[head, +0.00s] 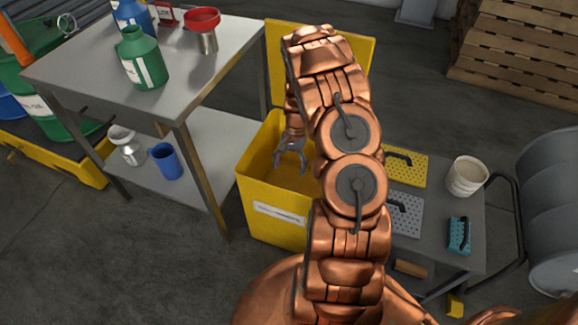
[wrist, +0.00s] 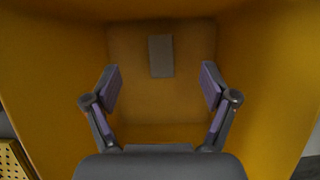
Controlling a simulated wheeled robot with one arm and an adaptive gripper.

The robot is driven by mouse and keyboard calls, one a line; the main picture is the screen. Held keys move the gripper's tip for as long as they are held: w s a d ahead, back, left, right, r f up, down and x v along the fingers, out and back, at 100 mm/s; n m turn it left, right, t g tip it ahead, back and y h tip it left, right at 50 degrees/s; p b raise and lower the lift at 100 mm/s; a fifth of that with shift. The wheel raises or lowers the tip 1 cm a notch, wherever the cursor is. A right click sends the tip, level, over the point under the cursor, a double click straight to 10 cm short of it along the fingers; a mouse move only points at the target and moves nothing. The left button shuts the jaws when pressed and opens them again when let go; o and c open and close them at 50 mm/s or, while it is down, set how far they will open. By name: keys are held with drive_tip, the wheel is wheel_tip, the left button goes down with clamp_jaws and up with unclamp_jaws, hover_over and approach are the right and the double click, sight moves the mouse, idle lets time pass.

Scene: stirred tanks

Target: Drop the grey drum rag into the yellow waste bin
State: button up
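The yellow waste bin (head: 262,218) stands open beside the metal table, with its lid raised at the back and a white label on its front. Its yellow inner walls fill the wrist view (wrist: 55,70). My gripper (head: 290,155) points down into the bin's opening. In the wrist view my gripper (wrist: 160,88) is open, its fingers wide apart with nothing between them. A flat grey rectangle, which looks like the grey drum rag (wrist: 161,56), lies on the bin's floor beyond the fingertips, apart from them. In the head view the rag cannot be seen.
At left, a metal table (head: 95,62) holds a green jug (head: 143,60) and a red funnel (head: 203,20); a blue mug (head: 166,161) is on its lower shelf. At right, a low bench (head: 440,215) carries a white bucket (head: 467,177). A grey drum (head: 555,210) lies beyond.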

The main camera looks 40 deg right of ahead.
drive_tip(key=shift+o, duration=0.2)
drive_tip(key=v, duration=1.2)
drive_tip(key=shift+a, duration=0.1)
idle(0.4)
drive_tip(key=s+a+r+n+h, duration=0.1)
drive_tip(key=s+a+r+n, duration=0.2)
drive_tip(key=s+a+r, duration=0.35)
drive_tip(key=s+a+r+n+h, duration=0.15)
drive_tip(key=s+a+r, duration=0.25)
drive_tip(key=a+r, duration=0.5)
drive_tip(key=s+a+r+n+h, duration=0.1)
drive_tip(key=s+a+n, duration=0.35)
drive_tip(key=s, duration=0.45)
drive_tip(key=s+a+r+n+h, duration=0.1)
drive_tip(key=s+a+n, duration=0.2)
drive_tip(key=s+a, duration=0.45)
wheel_tip(320, 180, up, 23)
drive_tip(key=s+d+p, duration=0.1)
drive_tip(key=s+p, duration=0.1)
drive_tip(key=p, duration=1.9)
drive_tip(key=shift+s+d+f+t, duration=0.15)
drive_tip(key=shift+d+f+t, duration=0.05)
drive_tip(key=shift+t, duration=0.1)
drive_tip(key=shift+y, duration=0.25)
